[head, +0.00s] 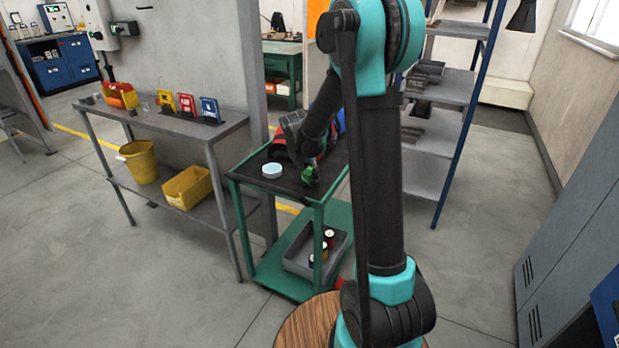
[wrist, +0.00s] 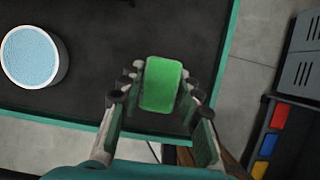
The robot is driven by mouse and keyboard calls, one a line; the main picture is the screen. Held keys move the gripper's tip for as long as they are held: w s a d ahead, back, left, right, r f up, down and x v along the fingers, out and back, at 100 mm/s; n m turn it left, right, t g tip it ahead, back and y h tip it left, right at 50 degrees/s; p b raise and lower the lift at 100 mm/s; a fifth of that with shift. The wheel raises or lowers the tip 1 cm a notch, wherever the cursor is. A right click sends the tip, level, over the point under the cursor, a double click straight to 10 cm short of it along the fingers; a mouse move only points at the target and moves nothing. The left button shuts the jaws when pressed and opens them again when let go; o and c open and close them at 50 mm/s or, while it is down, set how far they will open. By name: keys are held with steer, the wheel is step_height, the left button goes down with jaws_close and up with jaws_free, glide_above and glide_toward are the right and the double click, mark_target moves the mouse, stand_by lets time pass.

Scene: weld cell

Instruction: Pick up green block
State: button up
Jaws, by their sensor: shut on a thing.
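The green block (wrist: 161,84) sits between the two fingers of my gripper (wrist: 160,92) in the wrist view. The fingers are shut on its sides. In the head view the green block (head: 308,172) is a small green patch at my gripper (head: 310,180), over the dark top of the green cart (head: 318,204). My arm hides part of the cart top. I cannot tell whether the block touches the cart top or is lifted clear of it.
A round white container with a pale blue top (head: 272,170) stands on the cart, left of my gripper. A grey bin (head: 300,262) is on the lower shelf. A grey table (head: 165,122) with several items stands left, and a shelf rack (head: 455,88) stands behind right.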

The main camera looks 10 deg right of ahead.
mark_target(310, 171)
step_height(310, 171, up, 19)
stand_by(0.4)
steer(key=shift+f, duration=0.15)
